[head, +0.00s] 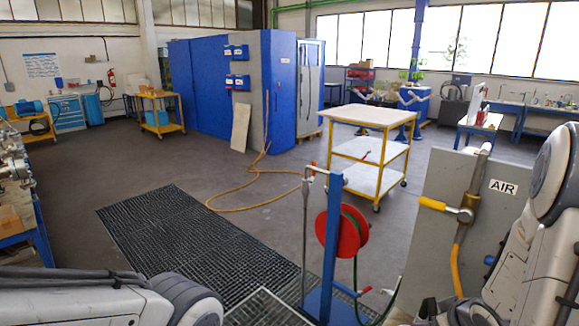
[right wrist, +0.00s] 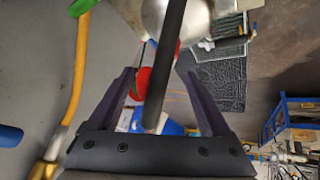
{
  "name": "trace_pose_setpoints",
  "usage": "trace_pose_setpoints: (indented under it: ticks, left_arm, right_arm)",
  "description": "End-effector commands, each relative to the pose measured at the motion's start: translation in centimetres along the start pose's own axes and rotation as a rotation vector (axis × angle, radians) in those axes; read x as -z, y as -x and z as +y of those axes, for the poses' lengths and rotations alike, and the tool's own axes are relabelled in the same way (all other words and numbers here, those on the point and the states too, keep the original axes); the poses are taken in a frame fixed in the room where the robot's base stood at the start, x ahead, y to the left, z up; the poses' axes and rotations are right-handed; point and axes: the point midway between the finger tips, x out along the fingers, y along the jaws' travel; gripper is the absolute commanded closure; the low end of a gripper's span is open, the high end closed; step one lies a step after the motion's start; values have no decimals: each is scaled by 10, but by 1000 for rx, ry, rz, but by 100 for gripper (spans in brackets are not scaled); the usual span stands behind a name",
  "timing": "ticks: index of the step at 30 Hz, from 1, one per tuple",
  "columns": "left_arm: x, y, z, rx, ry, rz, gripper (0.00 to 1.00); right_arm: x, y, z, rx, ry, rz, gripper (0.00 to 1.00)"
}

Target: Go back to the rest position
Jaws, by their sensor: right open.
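My right gripper (right wrist: 157,68) shows in the right wrist view with its two dark fingers spread wide apart. A dark rod (right wrist: 166,75) runs down the picture between the fingers; I cannot tell what it belongs to or how far off it is. The fingers are not closed on it. In the head view my right arm stands folded at the right edge and my left arm lies along the bottom left. Both grippers are outside the head view.
A grey panel marked AIR (head: 440,215) with a yellow-handled valve (head: 447,208) stands close to my right arm. A red hose reel (head: 341,232) on a blue post is in front. A wheeled cart (head: 366,150) stands beyond. The floor beyond the grating (head: 180,240) is largely open.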

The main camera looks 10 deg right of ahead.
Motion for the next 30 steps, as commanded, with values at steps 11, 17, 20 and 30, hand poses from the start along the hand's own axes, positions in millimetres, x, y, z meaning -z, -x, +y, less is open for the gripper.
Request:
trace_pose_setpoints:
  ticks: [11, 17, 20, 30]
  left_arm:
    - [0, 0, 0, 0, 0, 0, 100]
    - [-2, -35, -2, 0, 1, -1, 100]
    - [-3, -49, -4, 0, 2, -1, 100]
    - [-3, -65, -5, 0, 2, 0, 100]
  right_arm:
    - [40, 65, -165, 69, -113, -306, 18]
    - [7, 101, -271, 242, 78, -407, 18]
    - [-15, 122, -306, 307, 216, -438, 18]
    - [-60, 165, -344, 402, 446, -497, 18]
